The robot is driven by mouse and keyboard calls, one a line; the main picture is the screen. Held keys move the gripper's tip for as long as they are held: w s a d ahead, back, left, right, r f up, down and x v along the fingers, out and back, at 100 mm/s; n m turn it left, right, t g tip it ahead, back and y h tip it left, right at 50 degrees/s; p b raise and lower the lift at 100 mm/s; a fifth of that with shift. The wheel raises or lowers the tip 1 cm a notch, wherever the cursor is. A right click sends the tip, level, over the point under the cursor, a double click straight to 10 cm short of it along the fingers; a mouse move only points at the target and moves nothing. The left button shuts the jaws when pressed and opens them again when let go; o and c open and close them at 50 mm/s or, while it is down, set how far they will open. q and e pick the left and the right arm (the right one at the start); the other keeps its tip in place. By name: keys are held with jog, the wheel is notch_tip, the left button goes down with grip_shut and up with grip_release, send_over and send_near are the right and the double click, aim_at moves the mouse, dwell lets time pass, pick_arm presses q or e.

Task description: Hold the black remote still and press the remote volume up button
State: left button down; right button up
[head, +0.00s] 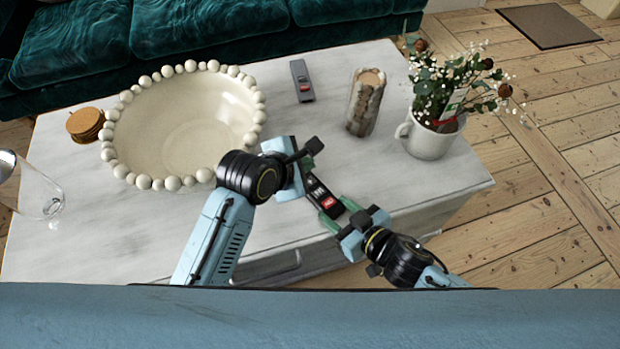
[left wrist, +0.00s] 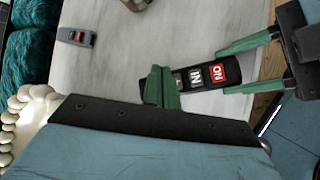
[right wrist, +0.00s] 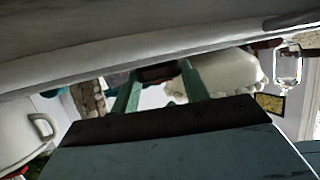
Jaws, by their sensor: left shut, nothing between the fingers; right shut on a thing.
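In the left wrist view the remote (left wrist: 197,78) shows a red button and white-marked buttons. My right gripper (head: 344,214) is shut on its red-button end, one finger on each side. In the right wrist view the remote's dark end (right wrist: 157,73) sits between the fingers. My left gripper (head: 309,158) is shut and empty at the remote's other end. Its closed fingertips (left wrist: 162,84) cover that end, so the volume button is hidden; I cannot tell if they touch.
A grey remote with a red button (head: 302,82) lies on the marble table (head: 300,125). A beaded bowl (head: 215,118), coasters (head: 86,124), a glass (head: 38,190), a bark-covered candle (head: 366,102) and a mug with plants (head: 431,141) stand around it.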

aim_at(315, 176)
pick_arm(q)
jog(key=shift+f, duration=2.1)
dwell(0.4)
jog(key=shift+f, duration=0.45)
jog(key=shift+f, duration=0.4)
dwell(0.5)
dwell(0.3)
jog(key=shift+r, duration=0.85)
jog(key=shift+r, duration=0.1)
jog(key=shift+r, duration=2.4)
dwell(0.5)
